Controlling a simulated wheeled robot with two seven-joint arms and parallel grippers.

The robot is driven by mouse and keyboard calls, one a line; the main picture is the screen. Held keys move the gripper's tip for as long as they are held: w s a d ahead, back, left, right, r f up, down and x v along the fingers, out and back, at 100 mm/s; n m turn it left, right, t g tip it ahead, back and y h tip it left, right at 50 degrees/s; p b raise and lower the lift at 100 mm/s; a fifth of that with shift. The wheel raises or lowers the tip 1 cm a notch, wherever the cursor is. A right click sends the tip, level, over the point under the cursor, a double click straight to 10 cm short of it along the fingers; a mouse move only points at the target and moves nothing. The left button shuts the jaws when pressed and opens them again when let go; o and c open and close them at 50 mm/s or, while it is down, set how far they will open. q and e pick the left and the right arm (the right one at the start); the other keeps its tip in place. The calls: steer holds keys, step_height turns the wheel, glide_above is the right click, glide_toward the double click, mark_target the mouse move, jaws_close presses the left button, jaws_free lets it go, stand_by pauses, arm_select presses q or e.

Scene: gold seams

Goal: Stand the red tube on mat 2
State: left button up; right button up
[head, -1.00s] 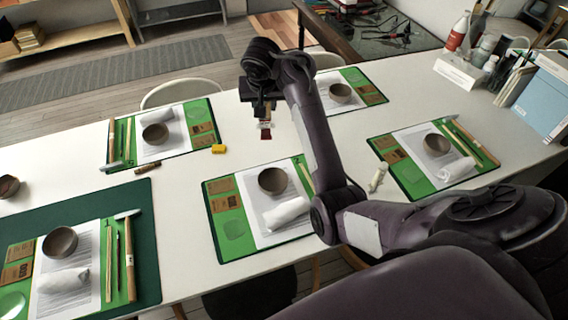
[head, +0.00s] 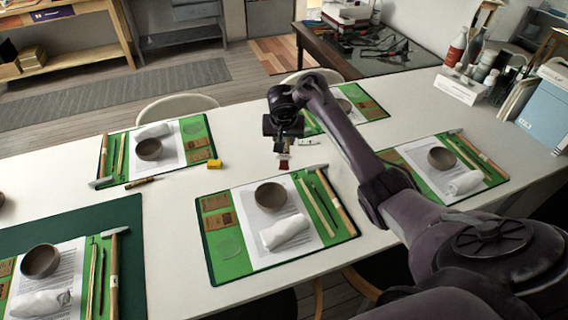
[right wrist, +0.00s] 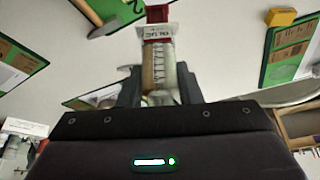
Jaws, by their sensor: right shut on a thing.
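My right gripper (head: 284,146) is shut on the red tube (head: 284,162). The tube hangs with its red end down over the table near the far edge of the front middle mat (head: 214,238). In the right wrist view the red tube (right wrist: 158,48) sits between the two fingers (right wrist: 158,88), with a white printed label and a red end pointing away. That mat holds a bowl (head: 271,196), a white wrapped bundle (head: 285,232), a sheet and tools. My left gripper is not in view.
Other green mats with bowls and tools lie on the white table (head: 170,230). Bottles (head: 457,48) stand at the far right. My right arm crosses the right half.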

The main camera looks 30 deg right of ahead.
mark_target(284, 157)
step_height(284, 157, down, 3)
steer(key=shift+r, duration=0.1)
step_height(284, 157, down, 4)
steer(key=shift+r+b, duration=0.25)
steer(key=shift+b, duration=0.5)
steer(key=shift+f, duration=0.2)
steer(key=shift+s+f, duration=0.1)
steer(key=shift+f, duration=0.25)
steer(key=shift+a+f, duration=0.1)
steer(key=o, duration=1)
steer(key=shift+f, duration=0.15)
steer(key=shift+c, duration=0.2)
